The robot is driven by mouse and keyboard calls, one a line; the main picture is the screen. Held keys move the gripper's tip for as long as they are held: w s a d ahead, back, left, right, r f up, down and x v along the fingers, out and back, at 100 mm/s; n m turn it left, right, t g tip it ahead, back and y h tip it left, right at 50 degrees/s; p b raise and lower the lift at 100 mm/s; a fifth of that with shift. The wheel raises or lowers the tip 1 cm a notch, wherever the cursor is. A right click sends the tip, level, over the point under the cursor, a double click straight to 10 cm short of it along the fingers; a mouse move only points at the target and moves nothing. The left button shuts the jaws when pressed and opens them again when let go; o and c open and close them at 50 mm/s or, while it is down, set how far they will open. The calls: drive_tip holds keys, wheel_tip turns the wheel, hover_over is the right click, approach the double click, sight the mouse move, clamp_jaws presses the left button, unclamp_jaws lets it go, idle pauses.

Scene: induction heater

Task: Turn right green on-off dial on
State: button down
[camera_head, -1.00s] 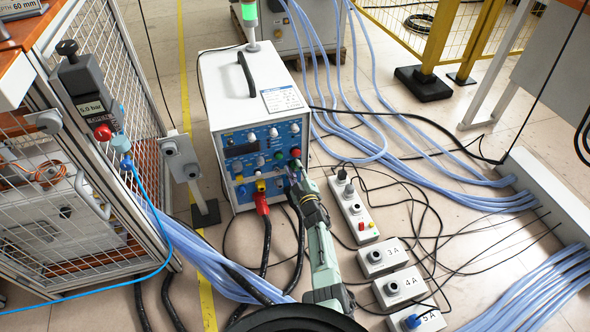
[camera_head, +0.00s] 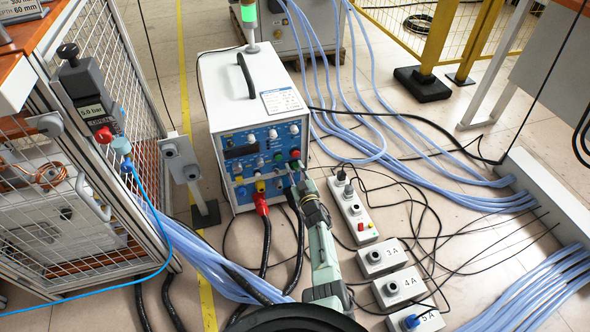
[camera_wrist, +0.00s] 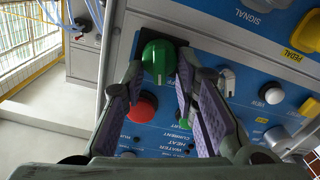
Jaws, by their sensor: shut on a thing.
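The right green on-off dial (camera_wrist: 158,62) is a round green knob with a raised grip, on the blue front panel of the white heater unit. In the head view it is small, at the panel's right side (camera_head: 294,165). My gripper (camera_wrist: 160,78) has its two padded fingers on either side of the dial, closed on it. In the head view my gripper (camera_head: 297,176) reaches the panel from the front right. The exact finger contact is partly hidden in both views.
A red button (camera_wrist: 141,107) and a smaller green button (camera_wrist: 185,122) sit close by the fingers. A white knob (camera_wrist: 227,82) is to the right. Thick black cables hang below the panel, with a white power strip (camera_head: 352,212) on the floor nearby.

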drive_tip(key=m, duration=0.6)
drive_tip(key=shift+w+d+m, duration=0.1)
drive_tip(key=shift+d+m, duration=0.2)
drive_tip(key=shift+d, duration=0.05)
drive_tip(key=m, duration=0.5)
drive_tip(key=shift+d+f+m, duration=0.2)
drive_tip(key=shift+d+m, duration=0.05)
drive_tip(key=shift+m, duration=0.15)
drive_tip(key=c, duration=1.4)
unclamp_jaws()
drive_tip(key=shift+w, duration=0.1)
drive_tip(key=shift+o, duration=0.2)
